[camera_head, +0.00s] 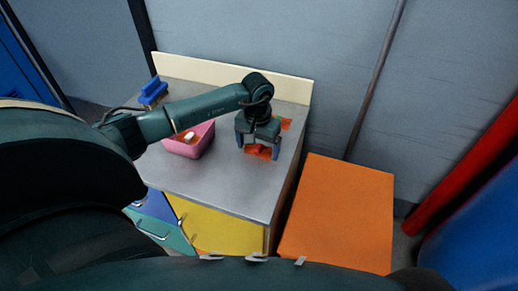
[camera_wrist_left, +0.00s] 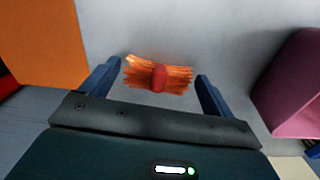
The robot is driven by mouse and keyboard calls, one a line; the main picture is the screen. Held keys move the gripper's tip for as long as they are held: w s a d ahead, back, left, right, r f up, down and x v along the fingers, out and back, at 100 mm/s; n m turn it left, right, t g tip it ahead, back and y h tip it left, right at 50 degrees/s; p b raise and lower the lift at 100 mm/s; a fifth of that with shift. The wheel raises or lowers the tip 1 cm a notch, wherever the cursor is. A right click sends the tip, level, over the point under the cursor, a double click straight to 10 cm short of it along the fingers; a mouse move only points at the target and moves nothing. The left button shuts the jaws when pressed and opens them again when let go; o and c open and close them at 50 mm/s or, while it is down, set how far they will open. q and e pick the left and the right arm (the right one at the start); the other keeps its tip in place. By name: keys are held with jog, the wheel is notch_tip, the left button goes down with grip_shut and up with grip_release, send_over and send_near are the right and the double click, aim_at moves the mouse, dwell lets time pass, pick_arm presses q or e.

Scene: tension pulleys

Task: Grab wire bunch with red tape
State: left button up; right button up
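A bunch of orange wires with red tape (camera_wrist_left: 159,78) around its middle lies on the grey counter top. In the left wrist view it sits between and slightly beyond the two blue fingertips of my left gripper (camera_wrist_left: 160,75). The gripper is open, with a gap on each side of the bunch. In the head view my left gripper (camera_head: 258,150) points down over the right part of the counter, and the wire bunch (camera_head: 259,151) shows between its fingers. My right gripper is not in view.
The grey counter (camera_head: 225,185) carries a pink bin (camera_head: 188,148) with something white and orange inside and a blue object (camera_head: 152,92) at the back left. Another orange patch (camera_head: 286,124) lies behind my gripper. An orange box (camera_head: 340,215) stands right of the counter.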

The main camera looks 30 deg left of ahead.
pick_arm(q)
jog(key=c, duration=0.6)
jog(key=shift+r, duration=0.1)
jog(key=shift+c, duration=0.2)
